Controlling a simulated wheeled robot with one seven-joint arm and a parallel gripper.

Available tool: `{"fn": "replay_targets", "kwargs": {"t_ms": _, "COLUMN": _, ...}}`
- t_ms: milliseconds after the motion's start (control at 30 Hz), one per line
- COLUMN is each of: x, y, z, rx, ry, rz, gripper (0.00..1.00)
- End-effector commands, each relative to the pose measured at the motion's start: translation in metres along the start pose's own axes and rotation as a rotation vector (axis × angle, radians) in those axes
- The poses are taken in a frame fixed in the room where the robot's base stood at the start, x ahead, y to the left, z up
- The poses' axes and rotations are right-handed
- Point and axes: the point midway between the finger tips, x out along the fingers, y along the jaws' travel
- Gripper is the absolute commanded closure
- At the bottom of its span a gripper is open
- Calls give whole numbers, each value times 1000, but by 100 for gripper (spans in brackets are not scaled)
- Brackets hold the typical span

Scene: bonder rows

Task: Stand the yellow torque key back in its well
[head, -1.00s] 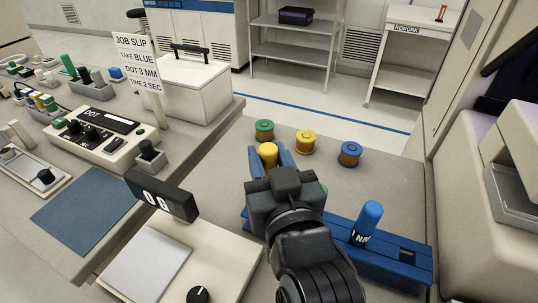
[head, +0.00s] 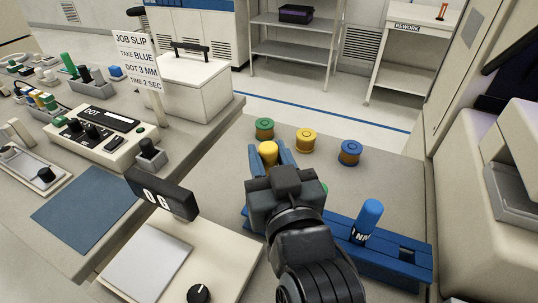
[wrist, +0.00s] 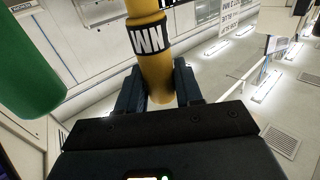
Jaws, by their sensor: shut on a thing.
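The yellow torque key (head: 268,153) is in my gripper (head: 271,160), its rounded top showing between the blue fingers in the head view. In the wrist view the yellow key (wrist: 152,60), with a white and black label band, stands between the two dark fingers. The blue rack (head: 385,262) lies under and to the right of my gripper. My gripper hides the rack's left part, so I cannot tell whether the key's lower end is over or in a well. A blue key (head: 366,222) stands in the rack, with an empty slot (head: 407,254) to its right.
A green key (wrist: 28,65) is close at the left in the wrist view. Green (head: 264,128), yellow (head: 305,140) and blue (head: 349,152) spools stand behind the rack. A display unit (head: 162,195) is left of my gripper. The bench right of the spools is clear.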

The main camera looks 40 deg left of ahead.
Motion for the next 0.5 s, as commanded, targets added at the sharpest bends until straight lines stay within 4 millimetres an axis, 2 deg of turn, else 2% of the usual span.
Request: {"fn": "replay_targets", "kwargs": {"t_ms": 500, "x": 0, "y": 0, "z": 15, "rx": 0, "ry": 1, "rz": 0, "gripper": 100}}
